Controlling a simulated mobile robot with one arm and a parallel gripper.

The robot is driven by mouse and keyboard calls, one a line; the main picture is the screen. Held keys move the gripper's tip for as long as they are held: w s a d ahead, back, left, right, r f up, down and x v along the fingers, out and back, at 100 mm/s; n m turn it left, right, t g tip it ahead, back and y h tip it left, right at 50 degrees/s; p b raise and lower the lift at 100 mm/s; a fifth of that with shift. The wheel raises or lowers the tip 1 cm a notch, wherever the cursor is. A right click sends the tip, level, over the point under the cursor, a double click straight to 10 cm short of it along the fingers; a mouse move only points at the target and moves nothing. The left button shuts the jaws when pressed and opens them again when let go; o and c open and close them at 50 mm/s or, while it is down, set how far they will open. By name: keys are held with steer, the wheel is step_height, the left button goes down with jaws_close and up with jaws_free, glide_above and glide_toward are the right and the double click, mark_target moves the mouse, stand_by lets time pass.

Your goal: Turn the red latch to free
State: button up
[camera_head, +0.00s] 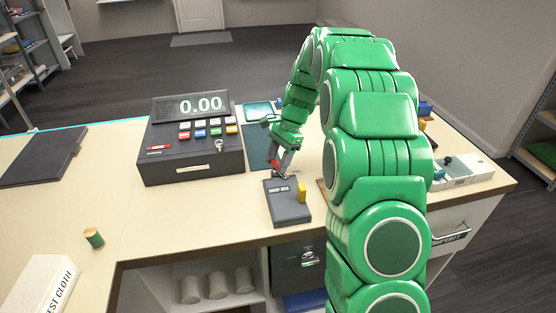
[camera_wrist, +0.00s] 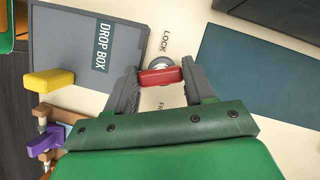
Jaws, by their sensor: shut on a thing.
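The red latch (camera_wrist: 160,76) lies crosswise between the two fingers of my gripper (camera_wrist: 161,84) in the wrist view. Both fingers touch its ends, and my gripper is shut on it. A grey round pivot (camera_wrist: 159,61) shows just above the latch. The word LOCK is printed on the counter above it, and letters reading FR show below, partly hidden by my gripper. Which word the latch points to is hard to tell. In the head view my gripper (camera_head: 282,162) reaches down to the latch (camera_head: 276,166), just behind the grey drop box (camera_head: 287,207).
A cash register (camera_head: 190,150) stands to the left on the counter, and a dark green mat (camera_head: 257,150) lies behind my gripper. A purple clamp-like thing (camera_wrist: 45,138) sits near the wrist view's lower left.

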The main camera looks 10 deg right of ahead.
steer(key=n+g, duration=0.1)
steer(key=n, duration=0.2)
steer(key=n+g+h, duration=0.1)
steer(key=n, duration=0.2)
steer(key=shift+w+a+n+h, duration=0.1)
steer(key=shift+n+h, duration=0.2)
steer(key=n+h, duration=0.1)
steer(key=n, duration=0.2)
steer(key=n+h, duration=0.1)
steer(key=n, duration=0.2)
steer(key=shift+g, duration=0.3)
steer(key=shift+n+h, duration=0.3)
steer(key=o, duration=1)
steer(key=shift+o, duration=0.2)
steer(key=shift+w+r, duration=0.1)
steer(key=shift+r, duration=0.05)
steer(key=v, duration=0.7)
steer(key=shift+r, duration=0.2)
